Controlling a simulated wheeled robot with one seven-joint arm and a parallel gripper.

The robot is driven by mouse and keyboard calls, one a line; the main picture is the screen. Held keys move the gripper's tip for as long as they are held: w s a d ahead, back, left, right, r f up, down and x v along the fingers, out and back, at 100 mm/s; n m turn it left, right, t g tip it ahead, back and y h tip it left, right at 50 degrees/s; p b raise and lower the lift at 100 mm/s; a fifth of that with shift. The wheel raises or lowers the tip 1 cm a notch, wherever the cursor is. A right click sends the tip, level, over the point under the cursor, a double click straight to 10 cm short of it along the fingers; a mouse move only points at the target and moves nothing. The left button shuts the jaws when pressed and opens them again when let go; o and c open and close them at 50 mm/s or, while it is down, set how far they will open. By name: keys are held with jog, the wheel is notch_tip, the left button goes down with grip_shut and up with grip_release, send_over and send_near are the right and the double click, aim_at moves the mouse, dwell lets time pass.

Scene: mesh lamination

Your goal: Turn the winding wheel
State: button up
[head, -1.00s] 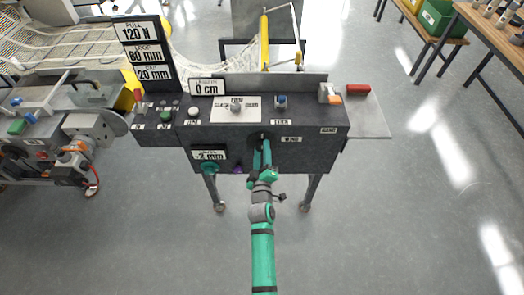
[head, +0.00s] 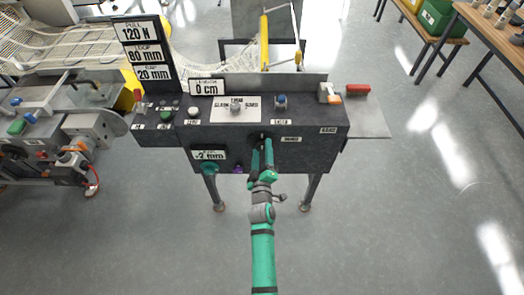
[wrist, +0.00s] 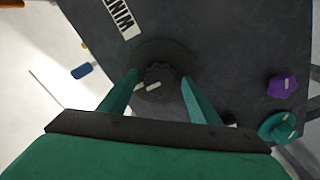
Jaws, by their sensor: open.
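The winding wheel (head: 255,138) is a dark round part on the front face of the dark machine, mostly hidden behind my gripper in the head view. In the wrist view the wheel (wrist: 156,62) shows a wide dark disc with a smaller knob in front and a light mark on it. My gripper (head: 262,150) is open, its two green fingers pointing at the wheel. In the wrist view the fingertips of my gripper (wrist: 160,79) lie on either side of the knob. Whether they touch it I cannot tell.
A teal knob (wrist: 277,127) and a purple knob (wrist: 283,86) sit on the same face, right in the wrist view. The length display (head: 207,87) reads 0 cm; another display (head: 209,155) reads -2 mm. Workbenches stand at the right. The floor around is clear.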

jog(key=s, duration=1)
jog(key=shift+s, duration=0.35)
jog(key=s+f+m, duration=0.2)
jog(key=s, duration=0.9)
jog(key=s+r+m+g, duration=0.1)
jog(key=s+r+m, duration=0.3)
jog(key=s, duration=0.8)
jog(key=s+r+m+g, duration=0.1)
jog(key=s+r+m, duration=0.4)
jog(key=s, duration=0.8)
jog(key=shift+s+r+g, duration=0.2)
jog(key=shift+r+g, duration=0.1)
jog(key=shift+r, duration=0.1)
dwell(0.7)
